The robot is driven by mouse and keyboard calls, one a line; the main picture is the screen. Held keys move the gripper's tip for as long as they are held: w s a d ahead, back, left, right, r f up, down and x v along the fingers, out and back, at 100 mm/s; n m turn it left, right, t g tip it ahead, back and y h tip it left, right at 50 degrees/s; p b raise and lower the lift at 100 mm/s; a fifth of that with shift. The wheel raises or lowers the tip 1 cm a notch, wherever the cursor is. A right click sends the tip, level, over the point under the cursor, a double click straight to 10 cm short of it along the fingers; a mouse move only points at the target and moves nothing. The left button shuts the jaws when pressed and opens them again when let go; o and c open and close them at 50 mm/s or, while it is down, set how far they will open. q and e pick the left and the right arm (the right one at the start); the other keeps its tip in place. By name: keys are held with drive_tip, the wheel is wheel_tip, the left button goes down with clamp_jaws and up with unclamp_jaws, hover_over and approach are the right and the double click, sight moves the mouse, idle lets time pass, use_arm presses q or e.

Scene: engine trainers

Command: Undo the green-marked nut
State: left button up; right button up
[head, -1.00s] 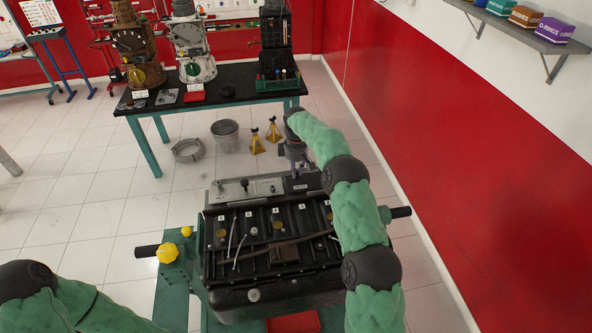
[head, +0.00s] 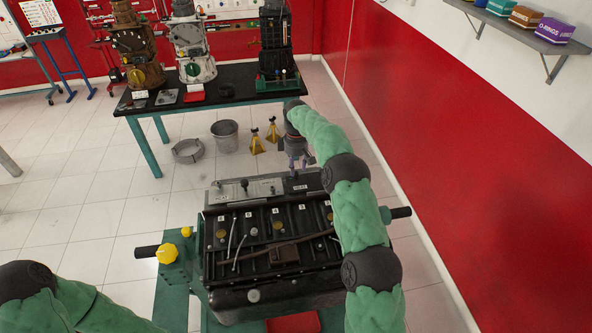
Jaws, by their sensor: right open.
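The engine trainer (head: 270,245) stands in front of me, a black block with several white-labelled positions. A grey panel (head: 262,189) runs along its far edge and carries small knobs and labels. My right gripper (head: 298,165) is open above the right part of this panel, pointing down, with nothing seen between its fingers. I cannot make out a green-marked nut; it is too small or hidden. My left arm shows at the bottom left, but its gripper is out of view.
A yellow knob (head: 167,253) and a black handle stick out at the trainer's left. A red tray (head: 294,322) is at its near side. Behind are a bench (head: 215,96) with engines, a bucket (head: 225,135) and yellow stands (head: 257,143). A red wall is at the right.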

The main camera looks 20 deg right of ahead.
sight(296, 173)
wheel_tip(296, 173, up, 10)
drive_tip(key=shift+f, duration=0.25)
drive_tip(key=shift+s+f, duration=0.1)
idle(0.5)
